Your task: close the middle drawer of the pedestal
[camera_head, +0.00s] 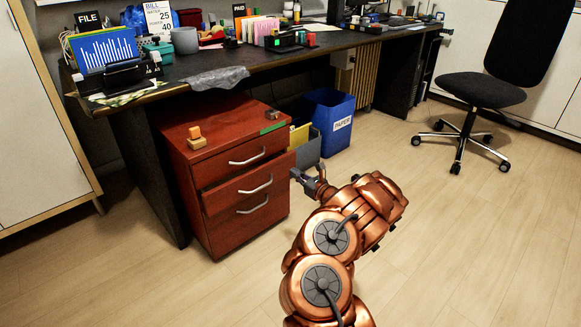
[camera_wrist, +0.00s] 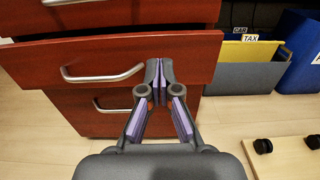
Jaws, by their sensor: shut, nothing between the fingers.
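The red wooden pedestal (camera_head: 176,172) stands under the desk. Its middle drawer (camera_head: 225,197) sticks out a little past the drawers above and below. The wrist view shows the middle drawer's front (camera_wrist: 50,62), with a dark gap above it and a silver handle (camera_wrist: 105,77). My gripper (camera_head: 294,174) is shut and empty at the right end of this front. In the wrist view its fingertips (camera_wrist: 160,66) overlap the front just right of the handle. I cannot tell whether they touch it. The top drawer (camera_head: 235,160) and bottom drawer (camera_head: 245,220) look closed.
A grey file bin (camera_head: 308,150) and a blue paper bin (camera_head: 331,120) stand right of the pedestal. Small blocks (camera_head: 196,138) lie on its top. The desk (camera_head: 270,65) overhangs behind. A black chair (camera_head: 485,92) is at right.

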